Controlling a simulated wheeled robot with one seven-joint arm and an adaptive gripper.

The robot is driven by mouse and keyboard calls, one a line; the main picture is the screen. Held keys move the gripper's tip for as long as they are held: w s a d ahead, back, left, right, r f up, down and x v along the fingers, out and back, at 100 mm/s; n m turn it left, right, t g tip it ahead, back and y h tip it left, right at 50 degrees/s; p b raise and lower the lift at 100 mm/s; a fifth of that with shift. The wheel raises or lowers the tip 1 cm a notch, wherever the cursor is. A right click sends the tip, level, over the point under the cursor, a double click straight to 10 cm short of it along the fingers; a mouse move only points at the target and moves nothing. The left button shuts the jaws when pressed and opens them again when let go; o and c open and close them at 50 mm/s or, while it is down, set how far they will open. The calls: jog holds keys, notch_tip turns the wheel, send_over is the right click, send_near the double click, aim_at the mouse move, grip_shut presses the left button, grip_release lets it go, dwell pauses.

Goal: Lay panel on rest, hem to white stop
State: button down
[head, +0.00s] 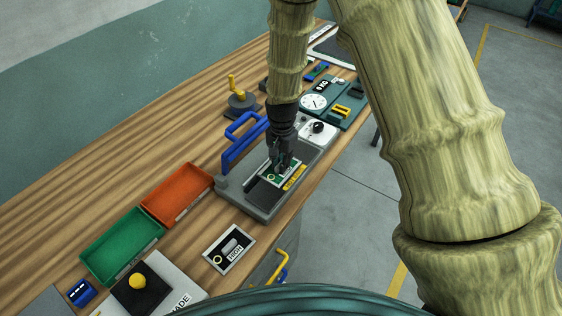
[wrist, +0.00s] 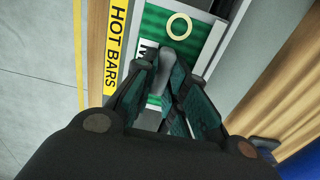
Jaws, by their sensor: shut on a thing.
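My gripper (head: 281,168) points down over the grey sealing machine (head: 258,203) on the bench. Its fingers (wrist: 162,66) are close together on the green panel (wrist: 152,22), which has a pale yellow ring and a partly hidden white label. The panel (head: 270,177) also shows in the head view, within the machine's bed area. Pale strips (wrist: 214,48) run along the panel's right side in the wrist view; I cannot tell which is hem, rest or white stop. Whether the panel touches the bed is hidden by the fingers.
A yellow HOT BARS label (wrist: 117,38) lies along the machine's near edge. A blue handle (head: 240,142) stands behind. Orange (head: 178,193) and green (head: 122,246) trays sit left, a HIGH plate (head: 229,249) in front. A white knob box (head: 317,131) stands beyond the machine.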

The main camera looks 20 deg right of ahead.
jog(key=c, duration=1.4)
grip_release()
jog(key=shift+o, duration=0.2)
jog(key=shift+r, duration=0.15)
notch_tip(320, 180, up, 12)
